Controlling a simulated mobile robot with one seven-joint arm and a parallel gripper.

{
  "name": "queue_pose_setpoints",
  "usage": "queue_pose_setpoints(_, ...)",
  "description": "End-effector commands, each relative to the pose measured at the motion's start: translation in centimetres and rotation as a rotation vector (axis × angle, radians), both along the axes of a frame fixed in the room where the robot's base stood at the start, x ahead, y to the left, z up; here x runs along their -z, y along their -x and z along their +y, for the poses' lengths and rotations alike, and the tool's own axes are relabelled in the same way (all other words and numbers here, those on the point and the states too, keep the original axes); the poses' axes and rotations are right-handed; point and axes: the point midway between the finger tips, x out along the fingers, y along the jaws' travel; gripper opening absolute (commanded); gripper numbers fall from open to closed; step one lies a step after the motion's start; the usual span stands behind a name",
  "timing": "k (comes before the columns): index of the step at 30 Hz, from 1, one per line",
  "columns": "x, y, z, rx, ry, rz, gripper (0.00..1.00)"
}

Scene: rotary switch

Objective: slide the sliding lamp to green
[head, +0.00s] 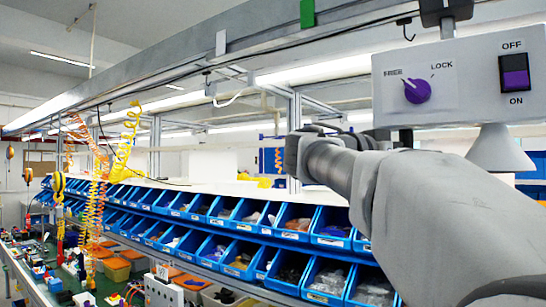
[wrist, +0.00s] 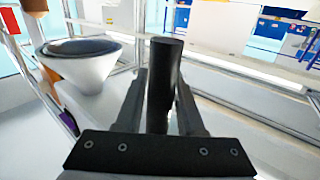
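The sliding lamp hangs at the upper right of the head view, with a light grey panel (head: 472,78) and a pale cone shade (head: 498,150) below it. The panel has a purple rotary knob (head: 417,91) and an OFF/ON rocker switch (head: 514,73). A green marker (head: 307,12) is on the overhead rail, left of the lamp. In the wrist view the shade (wrist: 80,68) is at left, beside a black upright cylinder, the handle (wrist: 165,65). My gripper (wrist: 163,78) has its fingers against both sides of this handle.
A white marker (head: 221,43) is farther left on the overhead rail (head: 180,72). Below are rows of blue bins (head: 330,232) and coiled hoses (head: 130,130). In the wrist view a red patch (wrist: 10,20) shows at upper left. The space beneath the rail left of the lamp looks mostly free.

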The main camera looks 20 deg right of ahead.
Motion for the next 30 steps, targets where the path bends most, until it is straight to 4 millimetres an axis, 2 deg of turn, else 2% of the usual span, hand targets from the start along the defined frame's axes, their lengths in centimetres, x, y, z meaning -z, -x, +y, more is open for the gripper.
queue_pose_setpoints(1, 0.00, -0.01, 0.01, 0.000, 0.000, 0.000, 0.26)
queue_pose_setpoints(5, -0.01, -0.01, 0.02, 0.000, 0.000, 0.000, 0.03)
queue_pose_setpoints(6, -0.01, 0.00, 0.02, 0.000, 0.000, 0.000, 0.00)
queue_pose_setpoints(30, -0.03, 0.00, 0.04, 0.000, 0.000, 0.000, 0.00)
